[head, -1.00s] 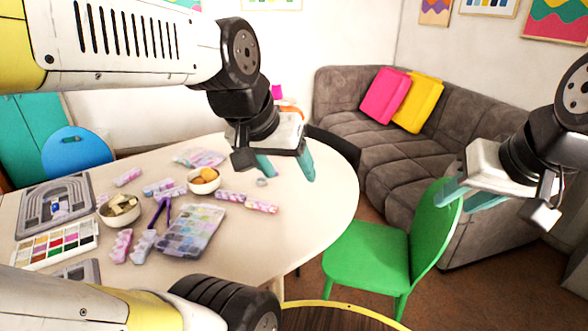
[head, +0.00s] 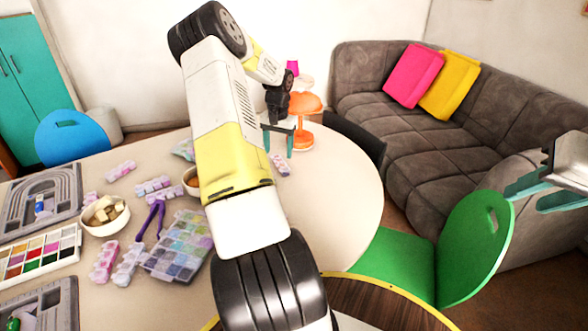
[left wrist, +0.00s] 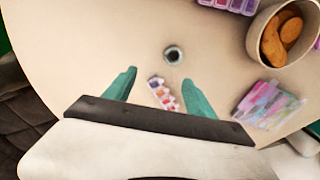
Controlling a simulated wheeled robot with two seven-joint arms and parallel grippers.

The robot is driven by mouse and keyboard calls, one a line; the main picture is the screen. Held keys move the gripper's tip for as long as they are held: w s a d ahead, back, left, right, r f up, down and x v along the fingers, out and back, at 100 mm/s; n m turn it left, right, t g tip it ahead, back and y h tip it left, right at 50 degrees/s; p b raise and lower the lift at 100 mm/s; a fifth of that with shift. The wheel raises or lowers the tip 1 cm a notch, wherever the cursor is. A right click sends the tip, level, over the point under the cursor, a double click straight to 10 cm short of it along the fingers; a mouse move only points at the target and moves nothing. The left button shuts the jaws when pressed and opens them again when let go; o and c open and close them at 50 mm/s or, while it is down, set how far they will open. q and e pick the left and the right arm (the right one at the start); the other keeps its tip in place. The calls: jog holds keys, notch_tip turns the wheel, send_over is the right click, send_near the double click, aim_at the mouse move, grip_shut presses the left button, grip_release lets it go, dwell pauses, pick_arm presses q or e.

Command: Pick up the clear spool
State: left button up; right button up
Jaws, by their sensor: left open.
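The clear spool (left wrist: 173,55) shows in the left wrist view as a small grey ring with a dark centre, standing on the table. It lies just beyond my open left fingertips (left wrist: 158,77), apart from them. In the head view my left gripper (head: 279,138) is over the far part of the table with its teal fingers pointing down. The spool is not visible there; my left arm covers part of the table. My right gripper (head: 545,192) is at the right edge, partly cut off, its teal fingers apart and empty, away from the table.
A pink-and-white bead strip (left wrist: 162,93) lies between the left fingers in the wrist picture. A bowl (left wrist: 258,38) with orange-brown pieces and a pastel packet (left wrist: 268,104) are to the right. A green chair (head: 480,250) stands at the right of the table (head: 345,190).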

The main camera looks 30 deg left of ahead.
pick_arm(q)
jog(key=shift+n+h, duration=0.3)
jog(key=shift+n, duration=0.2)
jog(key=a+f, duration=0.1)
jog(key=f, duration=0.3)
jog(key=s+a+f, duration=0.1)
jog(key=f, duration=0.4)
jog(key=a+f, duration=0.1)
jog(key=f, duration=0.4)
jog(key=shift+s+a, duration=0.15)
jog(key=shift+a, duration=0.15)
jog(key=shift+c, duration=0.3)
jog(key=c, duration=1.2)
jog(key=shift+r, duration=0.15)
